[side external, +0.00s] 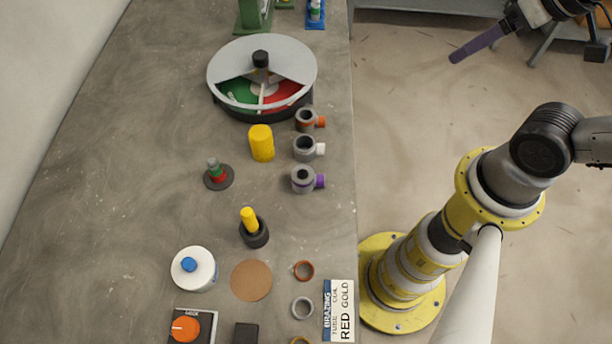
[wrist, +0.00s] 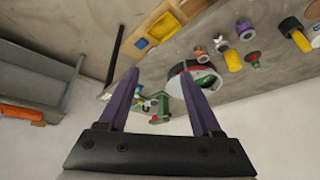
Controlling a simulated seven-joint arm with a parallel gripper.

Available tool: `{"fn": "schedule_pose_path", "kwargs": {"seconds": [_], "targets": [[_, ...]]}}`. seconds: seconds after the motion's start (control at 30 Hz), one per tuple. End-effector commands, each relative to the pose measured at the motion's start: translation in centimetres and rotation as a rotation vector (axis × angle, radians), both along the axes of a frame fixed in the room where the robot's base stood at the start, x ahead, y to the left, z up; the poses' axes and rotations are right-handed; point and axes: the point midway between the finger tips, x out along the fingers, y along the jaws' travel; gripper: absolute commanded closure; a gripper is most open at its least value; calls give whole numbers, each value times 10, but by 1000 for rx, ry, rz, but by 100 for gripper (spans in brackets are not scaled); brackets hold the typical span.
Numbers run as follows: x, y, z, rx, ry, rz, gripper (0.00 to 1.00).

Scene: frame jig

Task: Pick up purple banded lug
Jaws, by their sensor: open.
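The purple banded lug (side external: 303,180) is a grey ring-shaped piece with a purple stub on its right side. It stands near the right edge of the bench in the side view, nearest of three similar lugs. It also shows small in the wrist view (wrist: 246,32), at the upper right. My gripper (side external: 460,55) is at the upper right of the side view, off the bench and far from the lug. In the wrist view its two purple fingers (wrist: 160,75) are spread apart with nothing between them.
A white-banded lug (side external: 303,148) and an orange-banded lug (side external: 305,120) stand in line beyond it. A yellow cylinder (side external: 261,143) is to their left. A round dial (side external: 225,62) with green and red sectors sits farther back. Rings (side external: 303,270) and a label card (side external: 339,311) lie nearer.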

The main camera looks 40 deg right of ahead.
Motion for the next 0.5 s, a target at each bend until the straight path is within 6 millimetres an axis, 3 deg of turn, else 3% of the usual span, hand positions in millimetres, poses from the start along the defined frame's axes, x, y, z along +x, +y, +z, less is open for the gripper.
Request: {"fn": "schedule_pose_path", "kwargs": {"seconds": [0.27,0.5], "targets": [[29,20,12,408,-49,-518,34],[68,61,4,806,91,-1006,34]]}}
